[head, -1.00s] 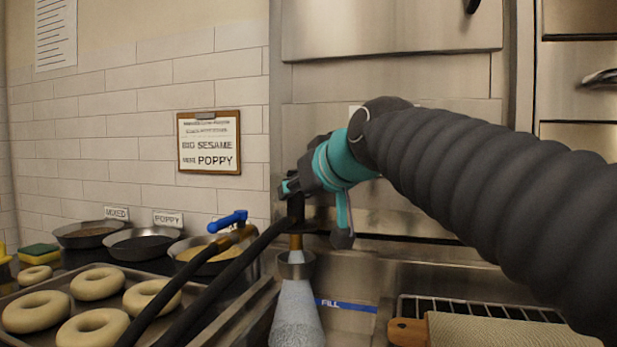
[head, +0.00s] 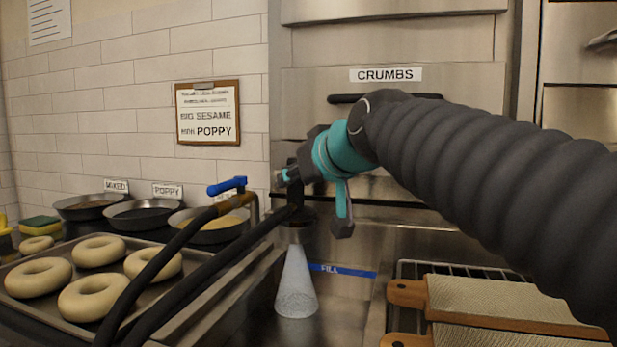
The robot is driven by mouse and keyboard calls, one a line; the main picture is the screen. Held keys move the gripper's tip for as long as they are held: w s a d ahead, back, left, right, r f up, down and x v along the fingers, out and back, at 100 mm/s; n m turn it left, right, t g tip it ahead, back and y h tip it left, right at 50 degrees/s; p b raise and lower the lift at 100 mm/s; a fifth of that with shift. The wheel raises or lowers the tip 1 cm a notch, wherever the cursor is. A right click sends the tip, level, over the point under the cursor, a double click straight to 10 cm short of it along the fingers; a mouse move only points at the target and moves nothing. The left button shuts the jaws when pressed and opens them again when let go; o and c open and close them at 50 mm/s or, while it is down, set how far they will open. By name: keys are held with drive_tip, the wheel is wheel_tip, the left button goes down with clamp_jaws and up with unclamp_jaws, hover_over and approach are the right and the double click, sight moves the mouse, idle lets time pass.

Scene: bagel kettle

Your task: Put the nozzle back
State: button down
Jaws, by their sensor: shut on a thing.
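My gripper (head: 293,182) is shut on the dark nozzle (head: 298,212) at the centre of the head view. The nozzle hangs upright, mouth down, with black hose running from it to the lower left. A pale speckled cone, apparently spray (head: 296,287), spreads below it onto the steel surface left of the blue FILL strip (head: 342,271). The gripper and its teal wrist hide part of the nozzle. A holder for the nozzle cannot be made out.
A tap with a blue lever (head: 227,186) stands left of the nozzle. A tray of bagels (head: 94,252) and several seed pans (head: 143,215) are at left. Wooden-edged boards (head: 490,300) lie on a rack at right. A CRUMBS drawer (head: 385,75) is behind.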

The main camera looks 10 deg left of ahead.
drive_tip(key=shift+f+b, duration=0.5)
drive_tip(key=shift+f, duration=0.1)
drive_tip(key=c, duration=0.8)
unclamp_jaws()
drive_tip(key=shift+o, duration=0.2)
drive_tip(key=v, duration=1.2)
